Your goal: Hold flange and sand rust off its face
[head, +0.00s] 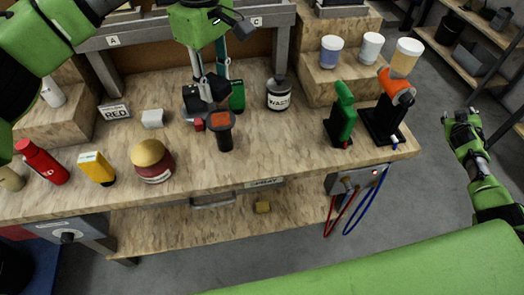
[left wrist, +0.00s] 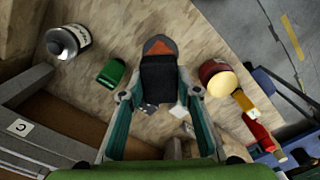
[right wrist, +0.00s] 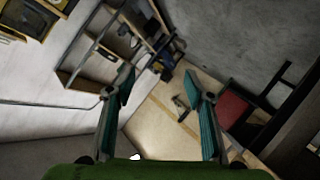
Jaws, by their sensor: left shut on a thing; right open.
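The flange (head: 219,121) is a dark round disc with an orange-red patch on its face and a dark stub below, over the middle of the bench. It also shows in the left wrist view (left wrist: 158,46), partly covered by a black block-like part. My left gripper (head: 206,92) is shut on this dark piece; the exact contact is hard to make out. My right gripper (head: 462,122) is open and empty, right of the bench above the floor. A green-handled tool (head: 345,112) and an orange-topped tool (head: 396,85) stand in black holders at the bench's right. I cannot tell which does the sanding.
A WASTE canister (head: 279,96) stands behind the flange. A round tan-topped jar (head: 152,162), yellow item (head: 96,168) and red bottle (head: 41,162) line the left front. A pale block (head: 152,118) lies near the RED sign (head: 115,112). Cups (head: 331,52) stand on a riser.

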